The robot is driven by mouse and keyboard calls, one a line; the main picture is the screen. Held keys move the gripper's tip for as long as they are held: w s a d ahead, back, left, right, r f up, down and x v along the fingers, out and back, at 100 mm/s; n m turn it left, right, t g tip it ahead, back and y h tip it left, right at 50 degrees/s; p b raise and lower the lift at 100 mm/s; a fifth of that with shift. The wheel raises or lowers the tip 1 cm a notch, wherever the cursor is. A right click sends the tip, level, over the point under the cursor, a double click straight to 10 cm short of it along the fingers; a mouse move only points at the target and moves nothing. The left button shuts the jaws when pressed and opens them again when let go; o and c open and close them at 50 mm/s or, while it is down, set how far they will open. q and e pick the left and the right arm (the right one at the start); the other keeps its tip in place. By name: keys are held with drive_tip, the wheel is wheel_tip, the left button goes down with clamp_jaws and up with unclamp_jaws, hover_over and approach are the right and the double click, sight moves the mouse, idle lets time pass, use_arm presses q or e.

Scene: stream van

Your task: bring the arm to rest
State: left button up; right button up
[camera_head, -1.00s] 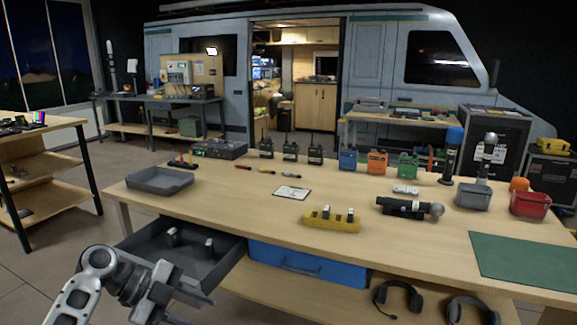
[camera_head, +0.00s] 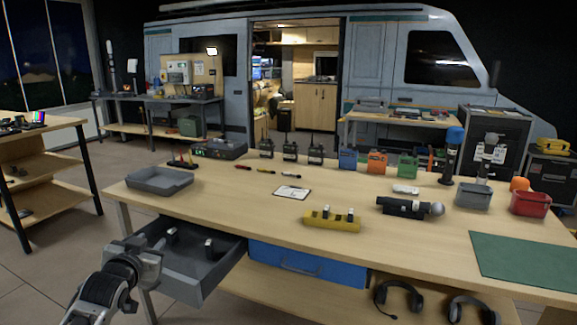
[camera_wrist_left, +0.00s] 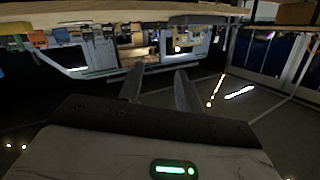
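My left gripper (camera_head: 138,250) is at the lower left of the head view, beside the left part of the open grey drawer (camera_head: 200,290) under the table. In the left wrist view its two fingers (camera_wrist_left: 160,88) stand apart with nothing between them. It touches no object that I can make out. My right gripper is not in view.
The open drawer juts out from the table and holds two small black-and-white items (camera_head: 208,247). The wooden table (camera_head: 250,212) carries a grey tray (camera_head: 160,181), a yellow block holder (camera_head: 332,221), several radios, microphones and a green mat (camera_head: 525,262). A shelf rack (camera_head: 45,150) stands left.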

use_arm(q)
drive_tip(key=s+d+f+g+h, duration=0.1)
drive_tip(key=s+d+f+h, duration=0.1)
drive_tip(key=s+d+f, duration=0.6)
drive_tip(key=s+d+f+g+h, duration=0.1)
drive_tip(key=s+d+f+g, duration=0.15)
drive_tip(key=s+f, duration=0.55)
drive_tip(key=s+d+h, duration=0.1)
drive_tip(key=s+d, duration=0.3)
drive_tip(key=s, duration=0.5)
drive_tip(key=s+d+f+g, duration=0.1)
drive_tip(key=s+d, duration=0.2)
drive_tip(key=s, duration=0.7)
drive_tip(key=shift+s+d+f+h, duration=0.15)
drive_tip(key=shift+s+d+h, duration=0.05)
drive_tip(key=shift+d+h, duration=0.2)
drive_tip(key=shift+g, duration=0.25)
